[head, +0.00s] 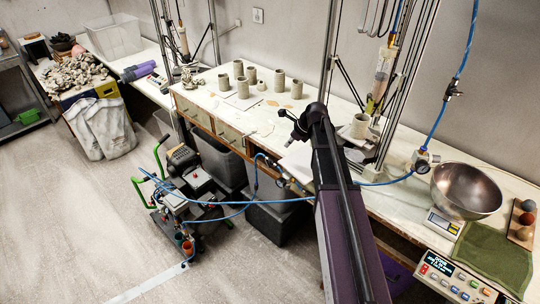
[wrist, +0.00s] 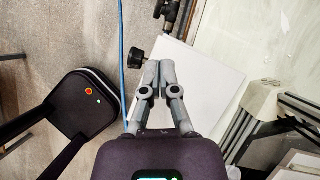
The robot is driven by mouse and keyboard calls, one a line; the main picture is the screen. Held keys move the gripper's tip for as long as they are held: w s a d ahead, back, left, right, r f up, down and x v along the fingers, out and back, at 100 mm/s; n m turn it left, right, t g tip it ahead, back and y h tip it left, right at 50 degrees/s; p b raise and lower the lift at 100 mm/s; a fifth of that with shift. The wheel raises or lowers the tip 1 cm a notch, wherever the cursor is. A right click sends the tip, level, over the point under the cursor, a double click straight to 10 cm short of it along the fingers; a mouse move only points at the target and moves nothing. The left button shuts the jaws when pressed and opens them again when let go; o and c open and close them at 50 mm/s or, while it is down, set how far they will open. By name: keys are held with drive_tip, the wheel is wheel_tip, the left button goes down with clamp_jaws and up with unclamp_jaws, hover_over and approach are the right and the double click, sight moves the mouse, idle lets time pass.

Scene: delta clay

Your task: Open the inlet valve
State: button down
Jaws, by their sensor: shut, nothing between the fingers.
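My gripper (head: 297,125) reaches over the front edge of the long worktable in the head view. In the wrist view my gripper (wrist: 158,66) is shut and empty, its two grey fingertips together. A black round knob (wrist: 136,56) on a short metal stem is just left of the fingertips. The fingers partly cover the stem. A dark fitting (wrist: 171,12) lies beyond them. I cannot tell whether the knob touches a finger or which way the valve is turned. In the head view a fitting (head: 290,183) on the blue hose is at the table front.
The blue hose (wrist: 124,40) runs left of the fingers in the wrist view. A wheeled compressor (head: 185,190) stands on the floor at left. Clay pots (head: 278,84), a gauge (head: 422,161) and a metal bowl (head: 466,190) are on the table. Open floor (head: 60,220) is at left.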

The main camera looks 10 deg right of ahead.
drive_tip(key=shift+f, duration=0.15)
idle(0.3)
drive_tip(key=b, duration=0.9)
approach(268, 161)
wheel_tip(268, 161, down, 4)
drive_tip(key=shift+w+a+f+b, duration=0.4)
drive_tip(key=shift+a+f+b, duration=0.25)
drive_tip(key=shift+a, duration=0.15)
drive_tip(key=shift+w+a+f+b, duration=0.4)
drive_tip(key=shift+a+f+b, duration=0.25)
drive_tip(key=shift+a, duration=0.1)
drive_tip(key=shift+w+d, duration=0.1)
drive_tip(key=shift+d, duration=0.05)
